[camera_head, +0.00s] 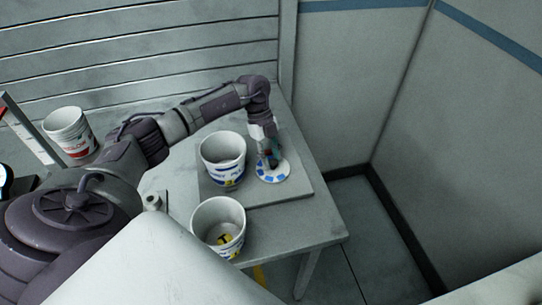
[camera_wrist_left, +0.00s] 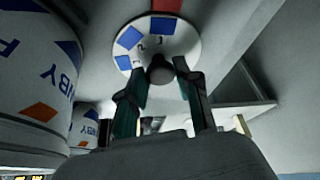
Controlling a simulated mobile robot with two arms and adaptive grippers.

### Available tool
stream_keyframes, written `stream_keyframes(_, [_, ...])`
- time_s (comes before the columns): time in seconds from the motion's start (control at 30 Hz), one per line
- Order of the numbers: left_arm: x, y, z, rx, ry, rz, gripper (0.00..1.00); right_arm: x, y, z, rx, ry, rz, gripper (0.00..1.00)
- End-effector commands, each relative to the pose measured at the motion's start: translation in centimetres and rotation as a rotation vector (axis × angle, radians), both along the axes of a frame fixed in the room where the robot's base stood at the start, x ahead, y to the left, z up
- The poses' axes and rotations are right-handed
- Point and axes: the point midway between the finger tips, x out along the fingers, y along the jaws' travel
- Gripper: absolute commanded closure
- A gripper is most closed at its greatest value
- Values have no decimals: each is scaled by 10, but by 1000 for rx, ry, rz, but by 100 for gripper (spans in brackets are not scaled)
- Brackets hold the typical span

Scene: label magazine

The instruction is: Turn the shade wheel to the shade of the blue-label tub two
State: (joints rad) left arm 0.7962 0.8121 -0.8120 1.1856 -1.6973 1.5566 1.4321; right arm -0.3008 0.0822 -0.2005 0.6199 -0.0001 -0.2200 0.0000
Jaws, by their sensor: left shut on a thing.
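The shade wheel (camera_head: 272,172) is a white disc with blue patches, lying on a grey board at the right of the table. The left wrist view shows it close (camera_wrist_left: 188,42), with small numbers, a dark centre knob (camera_wrist_left: 160,71) and blue patches of differing tone. My left gripper (camera_head: 271,160) is over the wheel, its fingers shut on the knob. A white tub with a blue label (camera_head: 223,160) stands just left of the wheel. It appears large in the left wrist view (camera_wrist_left: 30,70). My right gripper is out of view.
Another white tub (camera_head: 218,225) with yellow and blue marks stands nearer the table's front edge. A red-label tub (camera_head: 68,132) stands at the back left. The grey board (camera_head: 300,187) has bare room right of the wheel. A red strip (camera_wrist_left: 167,5) meets the wheel's rim.

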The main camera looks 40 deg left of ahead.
Motion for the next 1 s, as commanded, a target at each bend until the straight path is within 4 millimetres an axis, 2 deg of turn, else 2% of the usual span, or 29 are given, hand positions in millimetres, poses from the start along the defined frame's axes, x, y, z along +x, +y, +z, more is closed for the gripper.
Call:
stream_keyframes(0.37, [2, 0, -2, 0, -2, -79, 100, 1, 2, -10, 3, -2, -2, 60])
stream_keyframes(1.0, [6, -3, -2, 1, -3, -606, 100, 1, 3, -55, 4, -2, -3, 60])
